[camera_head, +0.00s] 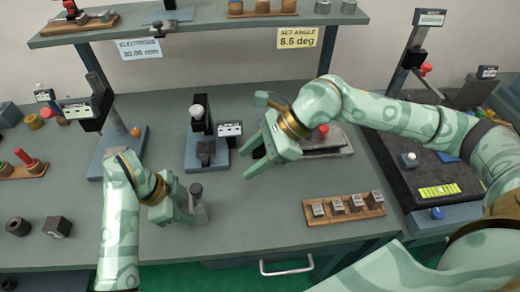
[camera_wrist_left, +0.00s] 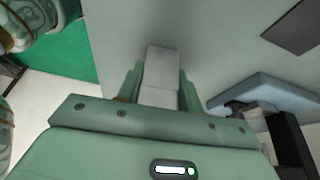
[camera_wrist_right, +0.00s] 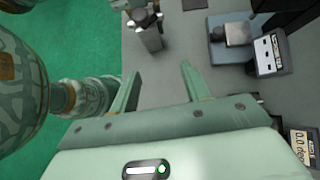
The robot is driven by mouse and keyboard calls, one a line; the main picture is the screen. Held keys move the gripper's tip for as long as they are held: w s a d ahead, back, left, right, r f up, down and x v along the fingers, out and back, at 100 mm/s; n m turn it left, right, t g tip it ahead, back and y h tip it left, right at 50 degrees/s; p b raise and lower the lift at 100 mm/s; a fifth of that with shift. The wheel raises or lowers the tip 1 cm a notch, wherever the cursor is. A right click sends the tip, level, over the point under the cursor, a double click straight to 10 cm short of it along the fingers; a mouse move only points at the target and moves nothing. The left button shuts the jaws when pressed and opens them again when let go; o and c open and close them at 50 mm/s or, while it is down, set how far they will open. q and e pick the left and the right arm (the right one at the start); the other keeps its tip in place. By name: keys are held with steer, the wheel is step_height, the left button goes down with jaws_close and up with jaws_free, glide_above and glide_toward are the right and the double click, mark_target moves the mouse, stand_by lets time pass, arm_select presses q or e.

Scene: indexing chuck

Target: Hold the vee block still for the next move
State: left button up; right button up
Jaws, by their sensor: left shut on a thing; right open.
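The vee block (camera_head: 197,210) appears to be the small grey block with a dark round knob on top, on the bench left of centre. My left gripper (camera_head: 188,208) is shut on it from the left. In the left wrist view, a pale grey block (camera_wrist_left: 161,75) sits between the left fingers.
A blue-based fixture (camera_head: 207,152) with a dark post stands behind the block. A wooden rack (camera_head: 344,208) with several small blocks lies at the right. A dark hexagonal block (camera_head: 57,227) and a dark ring (camera_head: 18,226) lie far left. The front bench middle is clear.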

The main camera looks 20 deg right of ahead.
steer(key=v, duration=0.2)
steer(key=shift+d+r, duration=0.15)
steer(key=shift+r, duration=0.05)
